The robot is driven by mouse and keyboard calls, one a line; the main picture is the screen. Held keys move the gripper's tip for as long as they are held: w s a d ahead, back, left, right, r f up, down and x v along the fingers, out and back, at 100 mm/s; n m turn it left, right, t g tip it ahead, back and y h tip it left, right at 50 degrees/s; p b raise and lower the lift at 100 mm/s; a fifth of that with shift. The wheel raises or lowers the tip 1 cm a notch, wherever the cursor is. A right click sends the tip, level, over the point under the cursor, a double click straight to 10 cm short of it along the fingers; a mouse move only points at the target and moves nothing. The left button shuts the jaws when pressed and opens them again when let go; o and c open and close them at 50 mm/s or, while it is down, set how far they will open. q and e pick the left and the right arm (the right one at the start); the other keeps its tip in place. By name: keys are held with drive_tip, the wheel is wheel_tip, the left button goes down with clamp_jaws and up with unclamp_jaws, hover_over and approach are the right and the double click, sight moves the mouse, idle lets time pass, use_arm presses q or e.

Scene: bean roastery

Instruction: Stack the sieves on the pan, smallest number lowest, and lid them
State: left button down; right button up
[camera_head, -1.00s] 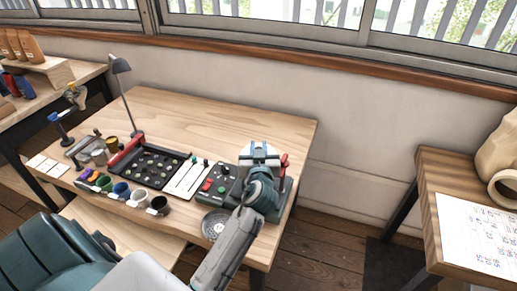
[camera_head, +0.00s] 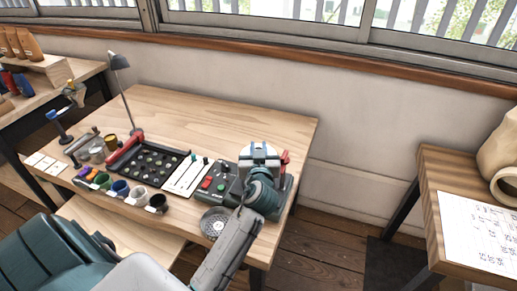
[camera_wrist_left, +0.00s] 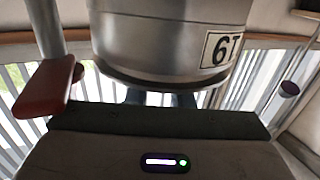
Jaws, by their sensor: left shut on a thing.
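My left gripper (camera_head: 260,163) is over the machine (camera_head: 228,186) with red and green buttons at the right of the table, shut on a metal sieve. In the left wrist view the sieve (camera_wrist_left: 150,45) is a round silver drum with a label that looks like "6T", perhaps an upside-down "19". In the head view the gripper hides most of it; a pale round top (camera_head: 258,149) shows beyond the fingers. I cannot tell whether the sieve rests on anything below. My right gripper is out of view.
A red part (camera_head: 284,158) stands beside the gripper; a red handle (camera_wrist_left: 52,88) and posts flank the sieve in the wrist view. The table's back is clear.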

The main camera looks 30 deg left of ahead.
use_arm(q)
drive_tip(key=c, duration=1.6)
unclamp_jaws()
drive_tip(key=shift+o, duration=0.2)
drive_tip(key=shift+f, duration=0.1)
drive_tip(key=shift+s+d, duration=0.35)
drive_tip(key=shift+s, duration=0.1)
drive_tip(key=b+v, duration=0.1)
drive_tip(key=v, duration=0.9)
